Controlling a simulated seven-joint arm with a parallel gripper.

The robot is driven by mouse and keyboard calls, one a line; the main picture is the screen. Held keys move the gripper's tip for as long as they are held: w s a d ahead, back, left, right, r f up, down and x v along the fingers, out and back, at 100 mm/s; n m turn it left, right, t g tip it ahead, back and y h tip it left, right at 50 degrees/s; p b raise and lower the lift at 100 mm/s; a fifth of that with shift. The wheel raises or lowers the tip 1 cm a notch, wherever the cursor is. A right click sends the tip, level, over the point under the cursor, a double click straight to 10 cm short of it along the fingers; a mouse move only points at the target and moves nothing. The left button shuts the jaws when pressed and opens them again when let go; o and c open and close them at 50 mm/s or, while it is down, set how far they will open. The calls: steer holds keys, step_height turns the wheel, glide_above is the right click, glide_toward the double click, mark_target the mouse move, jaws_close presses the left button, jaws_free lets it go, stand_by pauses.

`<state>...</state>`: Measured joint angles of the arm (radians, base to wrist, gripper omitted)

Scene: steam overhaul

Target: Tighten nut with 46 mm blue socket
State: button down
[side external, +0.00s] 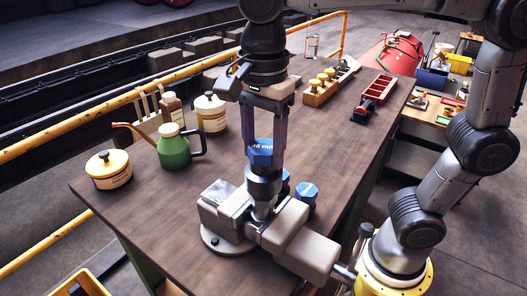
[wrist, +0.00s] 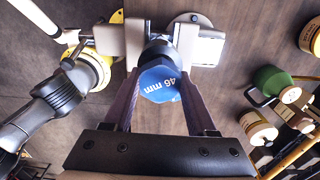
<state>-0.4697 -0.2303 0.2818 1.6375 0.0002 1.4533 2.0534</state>
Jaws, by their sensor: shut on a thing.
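The blue-topped socket marked "46 mm" (side external: 261,157) stands upright over the grey vise (side external: 296,232) in the middle of the bench. My gripper (side external: 264,142) points down and its two fingers are shut on the socket's blue top. In the wrist view the blue top (wrist: 159,84) sits between the fingertips (wrist: 158,88), with its label facing the camera. The socket's metal lower part reaches down to a metal piece at the vise jaws. I cannot make out the nut; the socket and vise hide that spot.
Another blue-topped socket (side external: 306,191) stands close behind the vise, with a further blue top partly hidden beside it. A green oil can (side external: 174,149), a yellow-lidded tin (side external: 108,172) and a cream can (side external: 210,113) stand to the left.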

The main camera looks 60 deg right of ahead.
steer(key=shift+r, duration=0.4)
steer(key=shift+r, duration=1.95)
